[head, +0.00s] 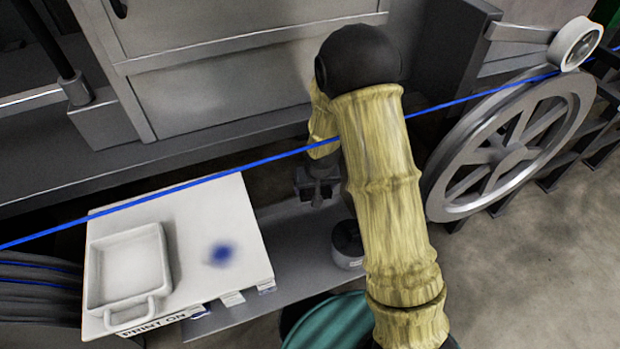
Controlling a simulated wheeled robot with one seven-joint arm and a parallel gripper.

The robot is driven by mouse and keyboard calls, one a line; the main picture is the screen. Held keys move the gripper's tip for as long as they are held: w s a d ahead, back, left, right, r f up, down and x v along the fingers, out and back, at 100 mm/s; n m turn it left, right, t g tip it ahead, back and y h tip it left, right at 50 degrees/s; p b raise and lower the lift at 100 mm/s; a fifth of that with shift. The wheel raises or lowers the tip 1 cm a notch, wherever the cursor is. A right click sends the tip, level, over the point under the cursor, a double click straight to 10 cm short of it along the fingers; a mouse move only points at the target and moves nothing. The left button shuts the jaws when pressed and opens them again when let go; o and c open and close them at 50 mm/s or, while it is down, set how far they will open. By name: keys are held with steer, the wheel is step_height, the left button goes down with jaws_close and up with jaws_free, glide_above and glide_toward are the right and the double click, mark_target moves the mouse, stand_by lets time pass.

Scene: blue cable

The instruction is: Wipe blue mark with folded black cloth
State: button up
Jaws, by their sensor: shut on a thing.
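A blurry blue mark (221,254) lies on the white board (215,215), right of the white tray. My gripper (318,196) points down past the board's right side, above the grey shelf and apart from the mark. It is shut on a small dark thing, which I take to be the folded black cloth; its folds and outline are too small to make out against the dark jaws. My arm hides part of the area to the right of the gripper.
A white handled tray (128,266) sits on the board's left part. A small dark-topped round container (348,246) stands beside my arm. A large spoked wheel (512,146) is at right.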

steer(key=s+d+r+p, duration=0.1)
steer(key=d+r+p, duration=0.3)
steer(key=p, duration=0.7)
steer(key=s+d+r+m+p, duration=0.1)
steer(key=d+r+p, duration=0.3)
steer(key=r+p, duration=0.5)
steer(key=shift+s+p, duration=0.75)
steer(key=shift+p, duration=0.4)
